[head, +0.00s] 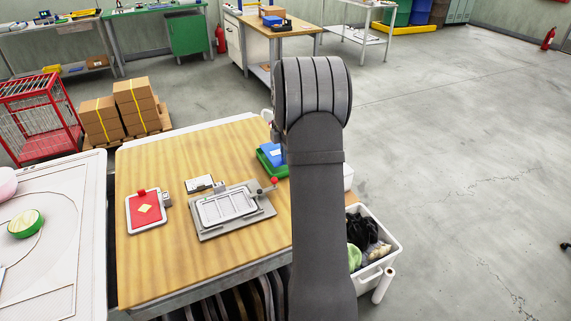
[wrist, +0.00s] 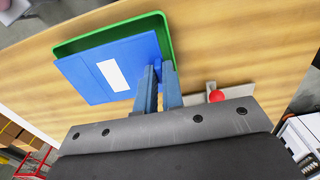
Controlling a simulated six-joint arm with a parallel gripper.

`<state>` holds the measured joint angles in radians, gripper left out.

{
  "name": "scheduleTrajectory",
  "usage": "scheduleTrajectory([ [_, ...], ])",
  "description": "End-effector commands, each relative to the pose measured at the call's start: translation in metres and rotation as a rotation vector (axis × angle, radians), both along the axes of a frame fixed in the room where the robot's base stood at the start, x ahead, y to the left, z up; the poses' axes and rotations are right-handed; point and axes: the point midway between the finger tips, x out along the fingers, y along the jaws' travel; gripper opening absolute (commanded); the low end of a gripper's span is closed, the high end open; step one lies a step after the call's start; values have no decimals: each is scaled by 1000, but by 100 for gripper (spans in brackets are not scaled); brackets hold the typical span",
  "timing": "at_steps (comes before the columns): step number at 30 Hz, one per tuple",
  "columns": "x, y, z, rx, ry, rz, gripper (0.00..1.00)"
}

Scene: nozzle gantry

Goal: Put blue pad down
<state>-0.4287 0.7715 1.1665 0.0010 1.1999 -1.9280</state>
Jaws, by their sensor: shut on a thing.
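The blue pad (wrist: 108,68) is flat, with a white label on its face. My gripper (wrist: 160,72) is shut on its edge in the wrist view. The green tray (wrist: 166,28) lies under the pad, its rim showing behind and to the right. I cannot tell whether the pad touches the tray. In the head view the blue pad (head: 272,152) and the green tray (head: 276,170) show at the table's right side, left of my arm. My arm hides their right part and the gripper there.
A white bin (head: 385,255) stands off the table's right side. The table's front left is clear.

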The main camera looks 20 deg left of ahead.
Motion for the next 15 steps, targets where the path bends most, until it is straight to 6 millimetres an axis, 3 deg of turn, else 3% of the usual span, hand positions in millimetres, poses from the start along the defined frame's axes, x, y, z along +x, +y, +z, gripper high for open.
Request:
scheduleTrajectory([
  [9, 0, 0, -39, 0, 1, 0, 0],
  [15, 0, 0, -39, 1, -1, 0, 0],
])
